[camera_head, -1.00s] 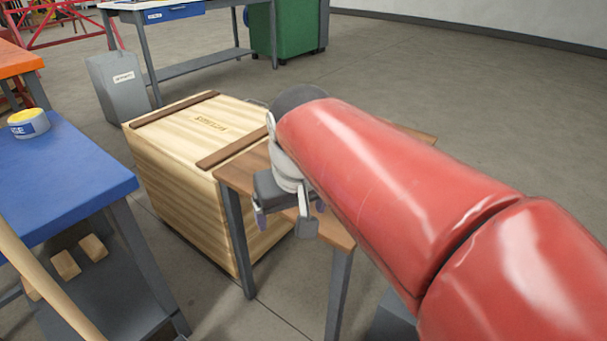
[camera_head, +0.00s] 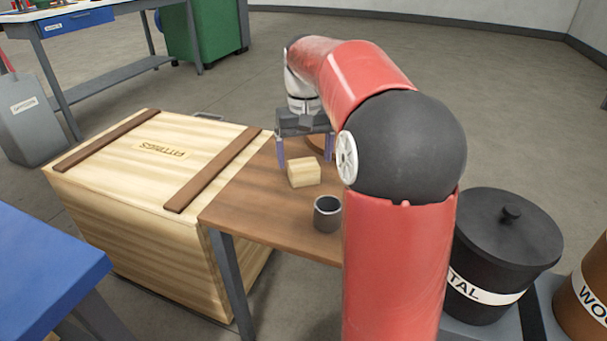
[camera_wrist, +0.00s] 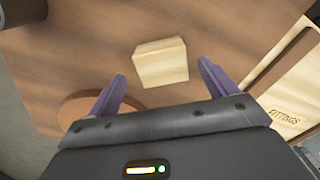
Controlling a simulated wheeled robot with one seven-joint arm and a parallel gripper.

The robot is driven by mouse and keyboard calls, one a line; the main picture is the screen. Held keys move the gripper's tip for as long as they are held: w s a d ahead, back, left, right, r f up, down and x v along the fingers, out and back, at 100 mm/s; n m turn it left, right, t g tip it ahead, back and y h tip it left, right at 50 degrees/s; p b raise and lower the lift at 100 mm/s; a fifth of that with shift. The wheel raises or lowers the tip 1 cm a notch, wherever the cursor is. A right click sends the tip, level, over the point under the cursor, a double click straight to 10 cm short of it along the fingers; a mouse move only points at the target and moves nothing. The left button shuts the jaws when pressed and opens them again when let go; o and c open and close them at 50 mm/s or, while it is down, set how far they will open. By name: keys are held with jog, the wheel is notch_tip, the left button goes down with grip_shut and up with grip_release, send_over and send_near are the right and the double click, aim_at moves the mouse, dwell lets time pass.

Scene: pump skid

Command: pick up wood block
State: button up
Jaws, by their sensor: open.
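The wood block (camera_head: 304,172) is a small pale block resting on a brown wooden table (camera_head: 255,205). In the wrist view the block (camera_wrist: 160,62) lies ahead of my gripper (camera_wrist: 162,85), roughly centred between the two purple fingers and beyond their tips. My gripper (camera_head: 305,155) is open and empty, above the table at the block's far side in the head view. My red arm covers the right part of the table.
A dark grey cup (camera_head: 327,213) stands near the block. A round brown disc (camera_wrist: 88,108) lies beside the left finger. A wooden fittings crate (camera_head: 130,185) adjoins the table at left. A black metal bin (camera_head: 505,250) and brown wood bin (camera_head: 588,300) stand at right.

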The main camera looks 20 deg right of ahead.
aim_at(303, 163)
notch_tip(303, 163, down, 4)
jog(key=shift+w+a+r+b, duration=0.1)
jog(key=shift+w+r+b, duration=0.1)
jog(key=shift+b, duration=0.1)
jog(key=c, duration=1.1)
jog(key=shift+r, duration=0.15)
notch_tip(303, 163, up, 20)
jog(key=p, duration=0.5)
jog(key=shift+p, duration=0.3)
